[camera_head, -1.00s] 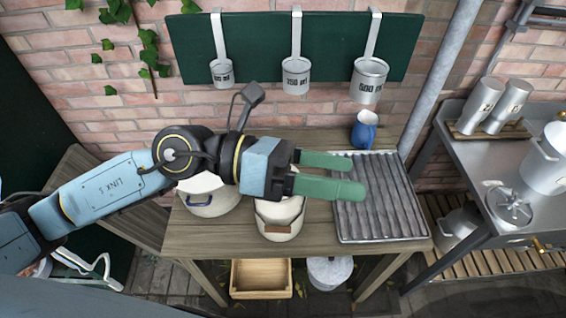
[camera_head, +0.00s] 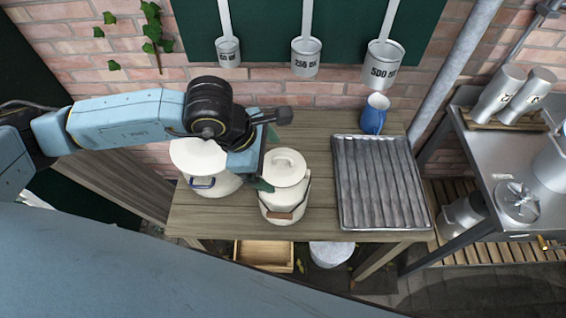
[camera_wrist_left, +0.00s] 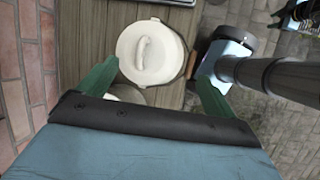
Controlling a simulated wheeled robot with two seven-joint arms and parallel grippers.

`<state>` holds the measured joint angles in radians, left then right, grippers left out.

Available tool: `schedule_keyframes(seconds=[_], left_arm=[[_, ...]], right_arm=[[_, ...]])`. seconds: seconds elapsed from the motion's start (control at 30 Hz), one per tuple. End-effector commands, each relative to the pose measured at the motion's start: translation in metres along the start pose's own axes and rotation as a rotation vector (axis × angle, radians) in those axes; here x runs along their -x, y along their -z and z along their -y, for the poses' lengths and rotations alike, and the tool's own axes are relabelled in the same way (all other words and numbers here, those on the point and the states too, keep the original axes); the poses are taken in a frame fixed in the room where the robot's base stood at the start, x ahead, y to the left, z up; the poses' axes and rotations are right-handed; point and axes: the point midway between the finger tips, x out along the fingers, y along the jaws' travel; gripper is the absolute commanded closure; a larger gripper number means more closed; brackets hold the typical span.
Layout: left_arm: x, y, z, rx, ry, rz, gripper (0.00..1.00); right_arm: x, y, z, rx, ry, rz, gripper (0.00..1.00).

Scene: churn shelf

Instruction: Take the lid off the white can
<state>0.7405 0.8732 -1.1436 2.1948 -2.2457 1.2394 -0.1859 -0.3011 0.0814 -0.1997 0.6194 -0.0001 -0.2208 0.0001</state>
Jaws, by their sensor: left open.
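The white can (camera_head: 283,205) stands on the wooden table with its wooden-gripped wire handle at the front. Its round white lid (camera_head: 287,164), with a raised grip on top, sits on it. The lid also shows from above in the left wrist view (camera_wrist_left: 167,57). My left gripper (camera_head: 268,160) is open and empty just left of the lid, one green finger towards the back and one towards the front. In the left wrist view its fingers (camera_wrist_left: 156,84) are spread wide, with the lid ahead between them.
A wider white pot (camera_head: 215,187) with a blue handle stands close to the left, partly under my arm. A ridged metal tray (camera_head: 380,182) lies right of the can, a blue jug (camera_head: 374,114) behind it. Measuring cups (camera_head: 306,58) hang above the table's back.

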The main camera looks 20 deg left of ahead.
Motion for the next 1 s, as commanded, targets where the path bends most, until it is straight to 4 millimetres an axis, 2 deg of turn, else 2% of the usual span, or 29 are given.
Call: schedule_keyframes(seconds=[0.23,0.53,0.83,1.0], left_arm=[[-0.016,-0.004,-0.002,0.000,0.002,0.001,0.08],[-0.054,-0.008,-0.007,0.001,0.002,0.001,0.08],[-0.060,-0.008,-0.007,-0.001,0.001,0.002,0.08],[-0.059,-0.008,-0.007,0.000,0.001,0.002,0.29]], right_arm=[[0.006,0.001,0.000,0.000,0.000,0.000,0.64],[0.018,0.002,0.000,0.000,0.000,-0.001,0.64],[0.018,0.002,0.000,0.000,0.000,-0.002,0.64],[0.017,0.002,0.000,0.000,0.001,-0.002,0.64]])
